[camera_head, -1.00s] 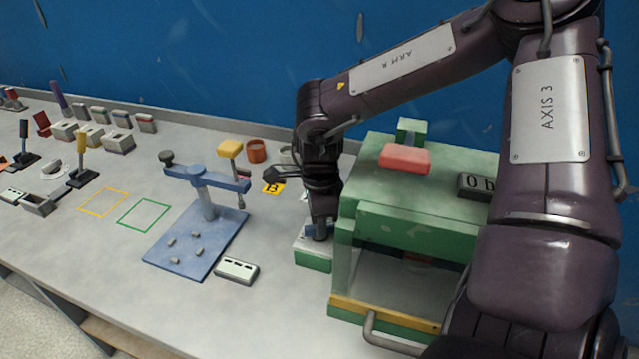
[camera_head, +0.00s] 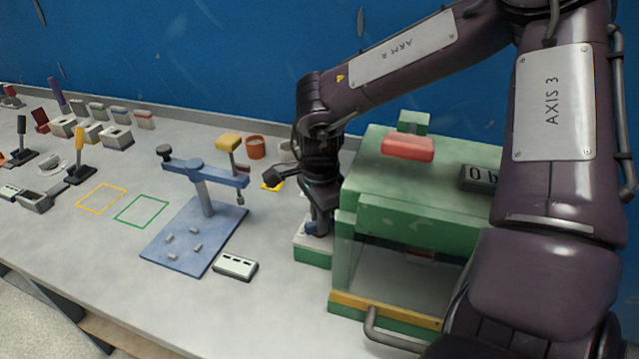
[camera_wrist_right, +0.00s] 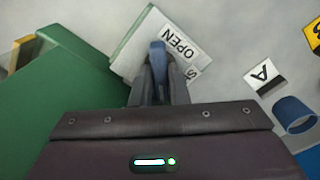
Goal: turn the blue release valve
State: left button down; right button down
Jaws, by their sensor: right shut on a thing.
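The blue release valve (camera_wrist_right: 158,52) shows in the right wrist view as a blue handle on a pale plate (camera_wrist_right: 190,38) lettered "OPEN"; a second label is partly hidden. My right gripper (camera_wrist_right: 158,80) is shut on the valve handle, with a dark finger on each side of it. In the head view the right gripper (camera_head: 320,222) points down over the valve's green and white base (camera_head: 313,254), at the left side of the green machine. There the gripper hides most of the handle. My left gripper is not in view.
The green machine (camera_head: 400,205) with a red top button (camera_head: 408,149) stands right beside the valve. A blue press stand (camera_head: 205,215) and a small white box (camera_head: 235,267) are to the left. The front left table is clear.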

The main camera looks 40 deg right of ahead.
jog(key=n, duration=0.4)
jog(key=shift+a, duration=0.1)
jog(key=shift+w, duration=0.1)
jog(key=n, duration=0.4)
jog(key=shift+n, duration=0.3)
jog(key=c, duration=1.4)
grip_release()
jog(key=shift+d, duration=0.2)
jog(key=shift+r, duration=0.1)
notch_tip(320, 180, up, 8)
jog(key=shift+f, duration=0.2)
